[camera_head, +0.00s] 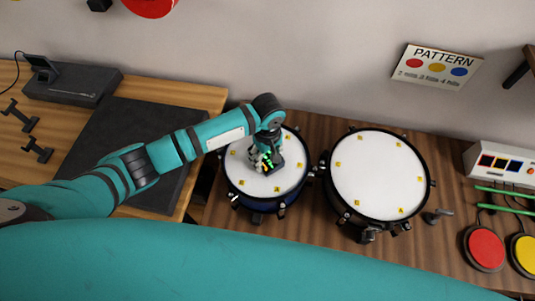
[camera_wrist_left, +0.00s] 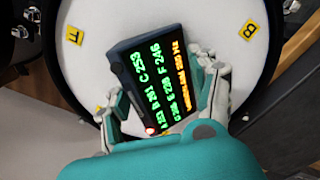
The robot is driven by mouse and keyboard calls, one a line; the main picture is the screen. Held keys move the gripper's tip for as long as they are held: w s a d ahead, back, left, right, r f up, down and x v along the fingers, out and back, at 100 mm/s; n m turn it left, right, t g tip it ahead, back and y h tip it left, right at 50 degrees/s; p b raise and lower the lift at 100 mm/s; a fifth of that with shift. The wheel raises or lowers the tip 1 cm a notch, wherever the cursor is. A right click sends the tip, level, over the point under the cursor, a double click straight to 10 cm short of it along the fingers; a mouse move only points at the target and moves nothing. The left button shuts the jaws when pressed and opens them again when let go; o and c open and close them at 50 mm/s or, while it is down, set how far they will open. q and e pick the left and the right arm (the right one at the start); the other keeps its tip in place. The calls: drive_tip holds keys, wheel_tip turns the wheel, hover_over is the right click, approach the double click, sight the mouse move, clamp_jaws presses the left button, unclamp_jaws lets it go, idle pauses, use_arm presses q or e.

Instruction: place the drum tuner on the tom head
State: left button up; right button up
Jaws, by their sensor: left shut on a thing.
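The drum tuner is a dark box with a lit display of green and orange text. In the left wrist view the tuner (camera_wrist_left: 160,78) lies between the fingers of my left gripper (camera_wrist_left: 165,100), which is shut on it. In the head view the tuner (camera_head: 268,160) and my left gripper (camera_head: 263,160) are over the white head of the left, blue-shelled drum (camera_head: 245,180). I cannot tell whether the tuner touches the head. This drum head also fills much of the left wrist view (camera_wrist_left: 115,28), with yellow letter tags near its rim. My right gripper is not in view.
A second, larger white-headed drum (camera_head: 378,175) stands close to the right. Further right are a white box (camera_head: 500,163), green sticks (camera_head: 505,190) and a red pad (camera_head: 484,248). A dark mat (camera_head: 118,125) lies on the left table. A PATTERN sign (camera_head: 438,66) hangs on the wall.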

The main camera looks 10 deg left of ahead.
sight(268, 156)
use_arm(q)
drive_tip(key=o, duration=1.2)
drive_tip(key=shift+f, duration=0.15)
drive_tip(key=shift+o, duration=0.2)
wheel_tip(268, 156, up, 12)
drive_tip(key=b, duration=0.1)
